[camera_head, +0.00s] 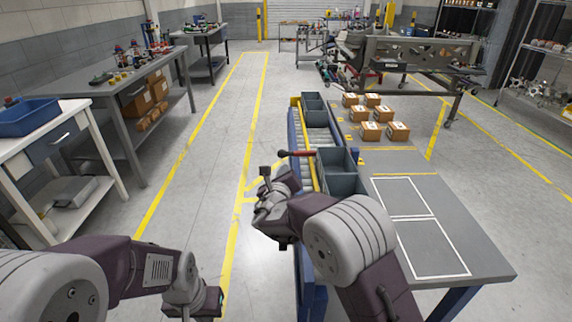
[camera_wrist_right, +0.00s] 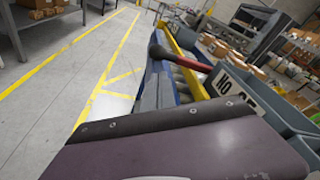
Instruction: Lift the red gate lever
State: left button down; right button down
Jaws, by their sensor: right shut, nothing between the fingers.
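The red gate lever (camera_head: 302,153) lies roughly level across the left side of the roller conveyor, with a dark knob at its left end. It also shows in the right wrist view (camera_wrist_right: 185,61), ahead of my wrist. My right gripper (camera_head: 266,181) is shut and empty. It is just in front of and left of the lever, apart from it. The fingertips are not seen in the wrist view. My left gripper (camera_head: 208,303) is low at the bottom of the head view; its fingers are not clear.
The conveyor (camera_head: 317,137) has a yellow side rail and carries grey-blue bins (camera_head: 337,160) close right of the lever. Several cartons (camera_head: 370,131) stand on the table to the right. A grey workbench (camera_head: 110,90) stands far left. The floor left of the conveyor is clear.

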jog(key=x, duration=0.6)
jog(key=shift+r, duration=0.1)
